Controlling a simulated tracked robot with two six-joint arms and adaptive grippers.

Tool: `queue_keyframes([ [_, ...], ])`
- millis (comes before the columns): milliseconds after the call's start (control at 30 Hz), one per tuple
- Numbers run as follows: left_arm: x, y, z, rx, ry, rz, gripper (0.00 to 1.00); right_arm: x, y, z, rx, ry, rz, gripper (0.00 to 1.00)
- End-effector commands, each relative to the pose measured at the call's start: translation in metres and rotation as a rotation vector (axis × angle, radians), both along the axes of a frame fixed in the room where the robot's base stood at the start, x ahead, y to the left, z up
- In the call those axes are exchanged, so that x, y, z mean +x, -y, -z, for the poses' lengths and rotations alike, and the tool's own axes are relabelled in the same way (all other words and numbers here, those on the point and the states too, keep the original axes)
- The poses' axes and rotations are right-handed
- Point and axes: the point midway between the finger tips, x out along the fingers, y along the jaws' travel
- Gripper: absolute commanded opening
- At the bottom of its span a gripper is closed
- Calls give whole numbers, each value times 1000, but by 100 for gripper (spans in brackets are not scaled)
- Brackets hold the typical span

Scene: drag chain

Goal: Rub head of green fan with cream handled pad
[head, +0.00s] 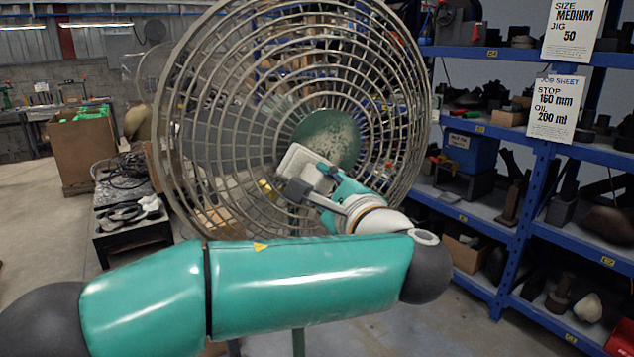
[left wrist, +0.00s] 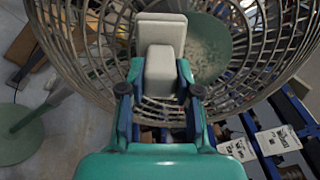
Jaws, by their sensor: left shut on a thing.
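The green fan's head is a large round wire cage (head: 235,120) with a green hub (head: 328,138) in the middle, and it fills the centre of the head view. My left gripper (head: 308,188) is in front of the cage, just below and left of the hub. It is shut on the cream handled pad (head: 296,163). In the left wrist view the pad's handle (left wrist: 160,72) sits between the fingers, and its flat plate (left wrist: 161,30) is up against or close to the cage. I cannot tell whether they touch. My right gripper is not in view.
Blue shelves (head: 530,140) with dark parts and two paper signs stand at the right. A black cart (head: 130,225) with cables and a brown box (head: 82,150) stand at the left. The fan's green round base (left wrist: 18,132) shows in the left wrist view.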

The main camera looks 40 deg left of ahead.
Motion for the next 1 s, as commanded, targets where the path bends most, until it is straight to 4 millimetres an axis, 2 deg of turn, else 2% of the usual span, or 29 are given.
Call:
queue_keyframes([
  [1000,9,-14,0,0,0,-1,5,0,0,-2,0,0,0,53],
])
